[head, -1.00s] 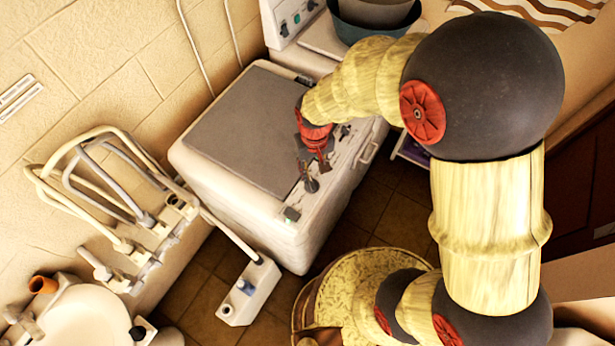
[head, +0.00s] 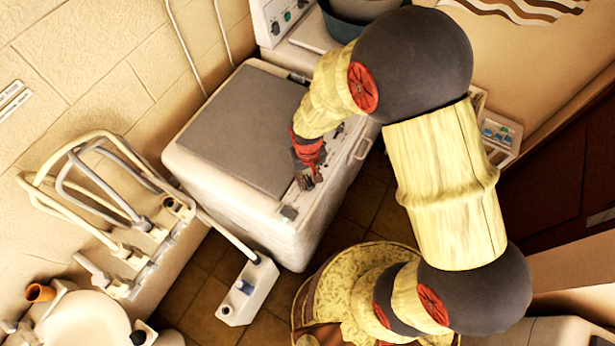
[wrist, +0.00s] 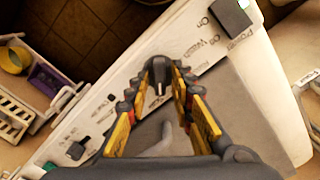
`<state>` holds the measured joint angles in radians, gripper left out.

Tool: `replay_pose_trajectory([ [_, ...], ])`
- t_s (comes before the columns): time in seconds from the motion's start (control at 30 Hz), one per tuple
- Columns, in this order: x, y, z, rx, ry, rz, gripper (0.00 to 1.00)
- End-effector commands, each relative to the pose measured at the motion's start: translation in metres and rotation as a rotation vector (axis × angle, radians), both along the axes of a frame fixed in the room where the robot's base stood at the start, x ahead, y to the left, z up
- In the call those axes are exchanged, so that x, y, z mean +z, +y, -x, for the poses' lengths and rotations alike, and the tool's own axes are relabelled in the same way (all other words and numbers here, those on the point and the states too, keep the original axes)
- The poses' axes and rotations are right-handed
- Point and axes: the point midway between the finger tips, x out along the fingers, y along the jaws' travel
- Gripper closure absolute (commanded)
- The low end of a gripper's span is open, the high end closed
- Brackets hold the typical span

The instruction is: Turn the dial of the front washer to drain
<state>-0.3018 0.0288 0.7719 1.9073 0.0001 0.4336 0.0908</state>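The front washer (head: 240,130) is a white box with a grey lid, and its control strip runs along the right side of its top. My gripper (head: 305,182) points down at the near part of that strip and hides the dial there. In the wrist view a dark dial (wrist: 158,74) with a pale pointer mark sits between the fingertips of my gripper (wrist: 160,72). The fingers are apart, one on each side of the dial. I cannot tell whether they touch it. "Off", "Wash" and "On" are printed beside it; I cannot read "drain".
A dark power switch (wrist: 232,18) lies past the dial on the strip, with another control (wrist: 76,150) at the other end. A white box (head: 248,292) with a hose stands in front; hoses and a basin are left.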

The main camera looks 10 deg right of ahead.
Motion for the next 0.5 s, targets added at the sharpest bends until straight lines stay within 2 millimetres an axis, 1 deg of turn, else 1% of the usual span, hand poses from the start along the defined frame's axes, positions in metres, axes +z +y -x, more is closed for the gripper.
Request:
replay_pose_trajectory([
  [0.07,0.0001,0.0000,0.0000,0.000,0.000,0.000,0.83],
  [0.37,0.0003,0.0000,-0.0001,0.000,0.000,0.000,1.00],
  [0.5,0.0003,0.0000,-0.0001,0.000,0.000,0.000,1.00],
])
